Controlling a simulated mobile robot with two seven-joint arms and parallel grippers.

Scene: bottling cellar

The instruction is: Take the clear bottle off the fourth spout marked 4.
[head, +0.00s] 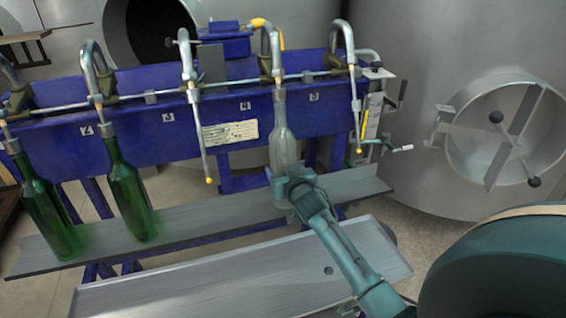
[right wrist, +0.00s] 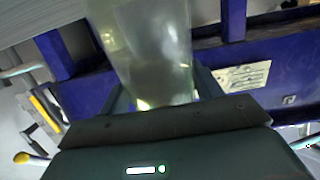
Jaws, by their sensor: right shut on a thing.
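The clear bottle (head: 282,140) hangs nearly upright under the fourth spout (head: 271,50), by the label 4 (head: 245,106). Its mouth meets the spout's tip; I cannot tell how far the tip is inside. My right gripper (head: 287,178) is shut on the lower part of this bottle, coming from the front. The gripper hides the bottle's base in the head view. In the right wrist view the clear bottle (right wrist: 150,45) stands between the fingers (right wrist: 165,95). My left gripper is not in view.
Green bottles (head: 130,195) (head: 45,212) stand under the first two spouts, on the grey shelf (head: 200,222). The third spout (head: 194,105) and fifth spout (head: 353,100) hold no bottle. An empty metal tray (head: 240,275) lies in front. A steel tank (head: 430,60) stands right.

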